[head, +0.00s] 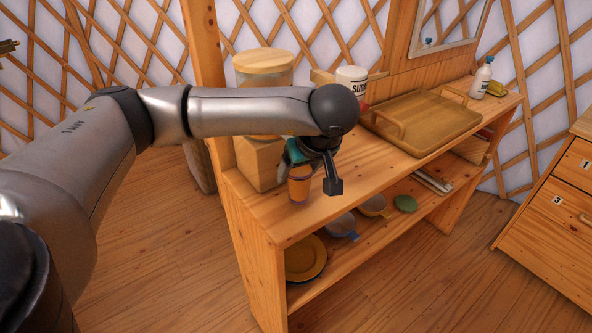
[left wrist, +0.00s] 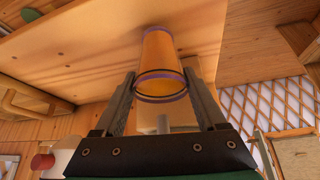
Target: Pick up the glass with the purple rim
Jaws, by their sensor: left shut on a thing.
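The orange glass with a purple rim (head: 299,185) stands upright, over the top board of the wooden shelf (head: 335,195) near its left front corner. It also shows in the left wrist view (left wrist: 162,62), with its purple-rimmed mouth toward the camera and its base toward the board. My left gripper (left wrist: 160,80) is shut on the glass, one finger on each side. In the head view the gripper hangs below my left wrist and partly hides the glass's upper part. I cannot tell whether the base touches the board. My right gripper is not in view.
A large jar with a wooden lid (head: 263,66) and a sugar canister (head: 351,82) stand behind my arm. A wooden tray (head: 428,122) and a white bottle (head: 481,78) are farther right. Cups (head: 341,226) and a yellow plate (head: 304,258) sit on the lower shelf.

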